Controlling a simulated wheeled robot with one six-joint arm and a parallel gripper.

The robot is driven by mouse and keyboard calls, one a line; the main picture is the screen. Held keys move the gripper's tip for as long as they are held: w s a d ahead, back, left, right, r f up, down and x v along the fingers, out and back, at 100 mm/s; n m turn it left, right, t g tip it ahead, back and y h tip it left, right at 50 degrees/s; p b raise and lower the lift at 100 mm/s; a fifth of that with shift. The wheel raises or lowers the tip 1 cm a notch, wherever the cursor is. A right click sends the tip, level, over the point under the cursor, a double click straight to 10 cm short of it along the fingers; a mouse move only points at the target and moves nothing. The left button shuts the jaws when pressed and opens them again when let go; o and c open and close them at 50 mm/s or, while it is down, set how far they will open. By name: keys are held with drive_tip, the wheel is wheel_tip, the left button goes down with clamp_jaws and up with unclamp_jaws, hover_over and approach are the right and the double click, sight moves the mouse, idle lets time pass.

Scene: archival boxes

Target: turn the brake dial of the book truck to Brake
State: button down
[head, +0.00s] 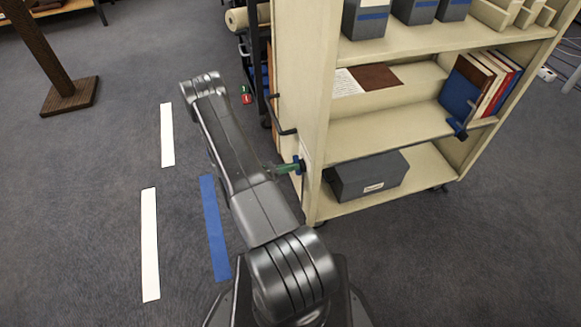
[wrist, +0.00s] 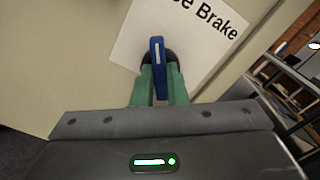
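The brake dial (wrist: 157,52) is a blue bar handle with a pale line on a dark round base. It sits on a white label plate (wrist: 135,35) on the book truck's cream end panel. In the wrist view the bar points up the picture, while the lettering, ending in "e Brake", runs tilted down to the right. The start of the lettering is hidden. My gripper (wrist: 160,72) has its green fingers on both sides of the bar, seemingly closed on it. In the head view my gripper (head: 299,165) is at the truck's end panel, and the dial is mostly hidden.
The book truck (head: 313,110) holds grey boxes, a row of books (head: 480,85) and a lower grey box (head: 367,177). A dark handle (head: 283,130) juts from its end panel. Blue (head: 214,230) and white floor strips lie on clear carpet to the left.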

drive_tip(key=shift+m+b, duration=0.35)
drive_tip(key=shift+m, duration=0.05)
drive_tip(key=shift+s+d+m+b, duration=0.15)
drive_tip(key=shift+m+b, duration=1.95)
drive_tip(key=shift+m, duration=1.15)
drive_tip(key=shift+s+a+m+b, duration=0.1)
drive_tip(key=shift+m+b, duration=2)
drive_tip(key=shift+m, duration=1.15)
drive_tip(key=c, duration=1.4)
unclamp_jaws()
drive_tip(key=shift+c, duration=0.2)
